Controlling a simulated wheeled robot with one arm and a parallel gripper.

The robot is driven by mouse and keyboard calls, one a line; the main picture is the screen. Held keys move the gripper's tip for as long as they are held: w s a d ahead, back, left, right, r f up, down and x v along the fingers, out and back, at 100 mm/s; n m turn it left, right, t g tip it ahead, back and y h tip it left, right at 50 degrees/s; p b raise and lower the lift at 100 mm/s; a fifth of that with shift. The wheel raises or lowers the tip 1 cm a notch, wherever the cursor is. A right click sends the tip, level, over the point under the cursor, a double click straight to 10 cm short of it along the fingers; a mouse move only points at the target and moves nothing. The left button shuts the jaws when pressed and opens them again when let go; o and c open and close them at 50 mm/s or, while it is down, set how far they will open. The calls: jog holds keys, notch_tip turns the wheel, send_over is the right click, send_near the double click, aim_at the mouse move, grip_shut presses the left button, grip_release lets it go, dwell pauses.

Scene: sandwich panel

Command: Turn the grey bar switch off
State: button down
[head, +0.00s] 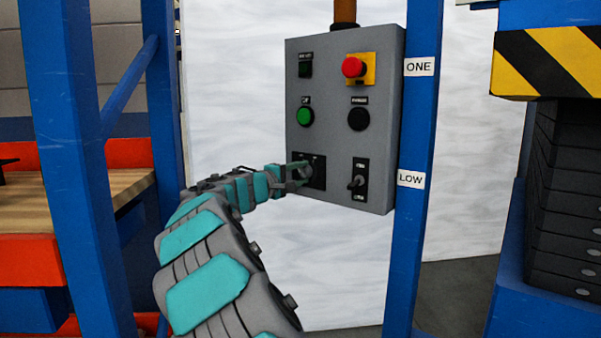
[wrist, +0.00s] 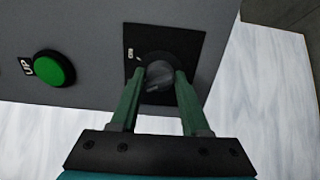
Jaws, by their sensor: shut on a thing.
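The grey bar switch (head: 317,172) is a dark knob on a black plate at the lower left of the grey control box (head: 340,130). My arm's end partly hides it in the head view. In the wrist view the bar (wrist: 158,78) sits between the two green fingers. My gripper (head: 303,171) reaches it from the left and is shut on it; it also shows in the wrist view (wrist: 160,84). The bar's exact angle is hard to read, and the plate's small labels are too blurred to tell.
A toggle switch (head: 357,182) is close on the right. A blue post (head: 413,150) stands right beside the box.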

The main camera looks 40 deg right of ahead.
jog(key=shift+c, duration=1.9)
grip_release()
jog(key=shift+a, duration=0.1)
jog(key=b+v, duration=0.1)
jog(key=v, duration=0.6)
jog(key=shift+a, duration=0.35)
jog(key=shift+s, duration=0.1)
